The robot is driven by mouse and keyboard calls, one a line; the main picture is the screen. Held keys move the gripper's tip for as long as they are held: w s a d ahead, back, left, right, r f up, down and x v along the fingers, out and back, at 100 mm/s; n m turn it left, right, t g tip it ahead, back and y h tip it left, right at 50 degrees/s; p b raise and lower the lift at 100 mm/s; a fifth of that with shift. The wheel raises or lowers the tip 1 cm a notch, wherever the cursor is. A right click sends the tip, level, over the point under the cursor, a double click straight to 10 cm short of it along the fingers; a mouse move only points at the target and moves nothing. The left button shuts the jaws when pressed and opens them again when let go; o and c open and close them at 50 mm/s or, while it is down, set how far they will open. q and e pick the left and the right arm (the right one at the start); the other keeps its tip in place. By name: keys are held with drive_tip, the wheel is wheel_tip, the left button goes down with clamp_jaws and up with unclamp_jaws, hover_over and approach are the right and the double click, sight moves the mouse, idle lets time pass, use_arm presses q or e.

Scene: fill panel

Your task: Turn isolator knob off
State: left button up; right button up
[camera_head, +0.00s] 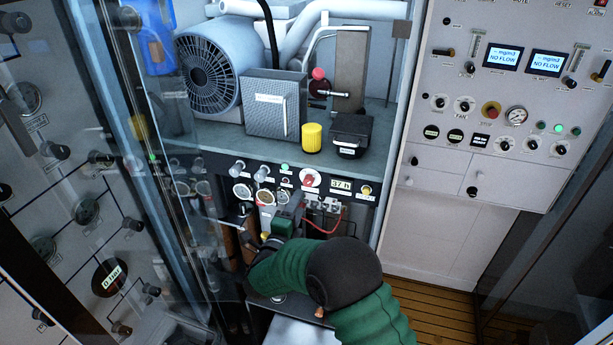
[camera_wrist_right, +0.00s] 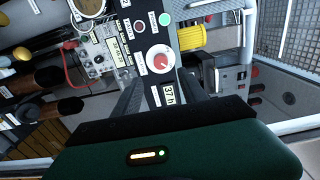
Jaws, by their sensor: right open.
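The isolator knob is a red knob (camera_head: 310,180) on a round white plate, set in the dark control strip under the shelf. In the right wrist view the red knob (camera_wrist_right: 160,62) lies just beyond my fingers. Its pointer is tilted in that view. My right gripper (camera_head: 262,238) is below and left of the knob in the head view, partly hidden by my own green and black arm. In the right wrist view my right gripper (camera_wrist_right: 160,88) is open, its dark fingers spread below the knob and apart from it. My left gripper is not in view.
An hour display (camera_head: 341,184) is right of the knob, with gauges (camera_head: 242,192) to its left. A yellow cap (camera_head: 311,138) and black box (camera_head: 351,135) stand on the shelf above. Red wiring (camera_head: 325,226) hangs below. A glass-like door edge (camera_head: 165,200) is at left.

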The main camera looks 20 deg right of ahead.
sight(307, 185)
drive_tip(key=p+x, duration=0.3)
drive_tip(key=x, duration=0.5)
drive_tip(key=shift+w+d, duration=0.15)
drive_tip(key=shift+w, duration=0.05)
drive_tip(key=shift+w+r+p, duration=0.15)
drive_tip(key=shift+w+p, duration=0.2)
drive_tip(key=shift+p, duration=0.05)
drive_tip(key=shift+w, duration=0.2)
drive_tip(key=shift+c, duration=1.3)
drive_tip(key=shift+d+f, duration=0.2)
drive_tip(key=shift+d, duration=0.05)
drive_tip(key=c, duration=0.5)
clamp_jaws()
drive_tip(key=shift+a+f, duration=0.1)
